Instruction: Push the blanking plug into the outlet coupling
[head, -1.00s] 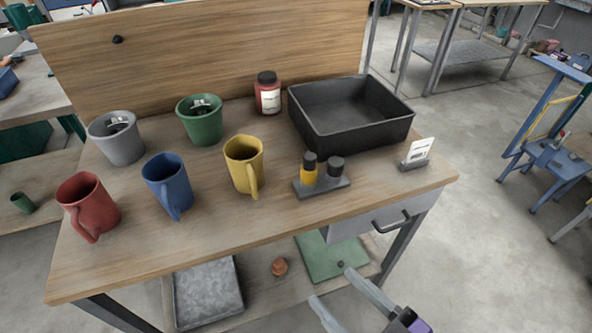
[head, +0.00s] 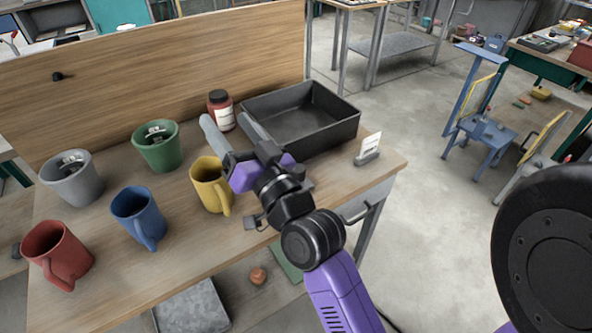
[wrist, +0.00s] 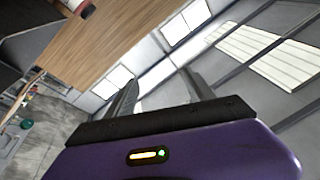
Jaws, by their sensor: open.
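My gripper (head: 226,120) is open and empty in the head view, over the table between the yellow mug and the black tray. Its two spread fingers also show in the wrist view (wrist: 158,88), with nothing between them. A small grey stand (head: 252,223) is mostly hidden behind my arm; its yellow and dark upright pieces are hidden now. A small dark round fitting (head: 57,76) is on the wooden back panel. A small orange-brown piece (head: 258,276) lies on the lower shelf. I cannot tell which of these is the blanking plug or the outlet coupling.
Grey (head: 72,178), green (head: 158,148), red (head: 56,256), blue (head: 138,217) and yellow (head: 208,186) vessels stand on the left. A red jar (head: 221,110) and a black tray (head: 340,135) are at the back. A label holder (head: 368,150) is near the right edge.

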